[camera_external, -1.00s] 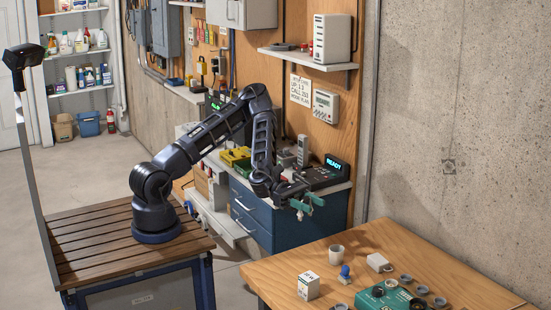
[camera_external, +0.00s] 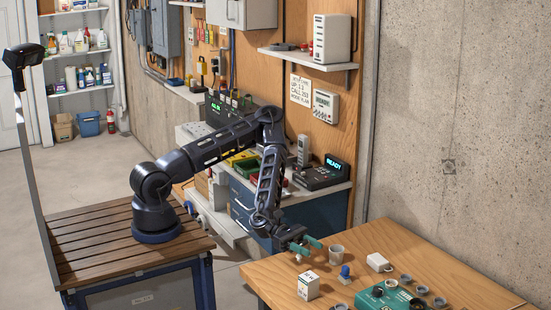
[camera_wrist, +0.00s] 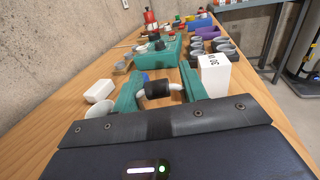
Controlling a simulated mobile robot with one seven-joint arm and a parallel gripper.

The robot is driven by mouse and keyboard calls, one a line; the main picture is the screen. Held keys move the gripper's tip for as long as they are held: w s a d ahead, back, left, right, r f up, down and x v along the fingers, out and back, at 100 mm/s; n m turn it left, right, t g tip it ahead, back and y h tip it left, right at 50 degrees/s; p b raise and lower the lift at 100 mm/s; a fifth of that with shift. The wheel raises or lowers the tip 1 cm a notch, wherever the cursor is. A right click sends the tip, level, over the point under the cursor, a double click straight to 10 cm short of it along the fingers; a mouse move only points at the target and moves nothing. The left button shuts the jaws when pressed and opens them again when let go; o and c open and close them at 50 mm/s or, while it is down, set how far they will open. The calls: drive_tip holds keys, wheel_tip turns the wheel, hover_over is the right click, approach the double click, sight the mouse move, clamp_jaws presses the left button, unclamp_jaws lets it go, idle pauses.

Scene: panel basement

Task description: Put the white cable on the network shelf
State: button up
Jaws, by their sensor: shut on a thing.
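My gripper (camera_external: 307,245) has teal fingers and hangs low over the near-left part of the wooden table. In the wrist view my gripper (camera_wrist: 160,92) is shut on a short white cable (camera_wrist: 176,87) with a black sleeve around its middle. The white ends curve out on both sides of the sleeve. In the external view only a small white bit of the cable (camera_external: 298,258) shows under the fingers. A wall shelf (camera_external: 310,61), seemingly the network shelf, is high on the wooden panel and carries a white upright device (camera_external: 332,38) and small dark items.
On the wooden table (camera_external: 420,250) stand a cup (camera_external: 336,254), a white block (camera_external: 379,262), a printed white cube (camera_external: 308,286), a blue-topped piece (camera_external: 345,273) and a teal device (camera_external: 385,297). A blue drawer cabinet (camera_external: 325,218) with a READY device (camera_external: 322,174) stands behind my arm.

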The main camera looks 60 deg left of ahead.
drive_tip(key=shift+f, duration=2.15)
drive_tip(key=shift+f, duration=0.2)
drive_tip(key=o, duration=1)
drive_tip(key=shift+o, duration=0.2)
drive_tip(key=v, duration=0.4)
drive_tip(key=shift+s+a, duration=0.15)
drive_tip(key=shift+a, duration=0.35)
drive_tip(key=c, duration=0.4)
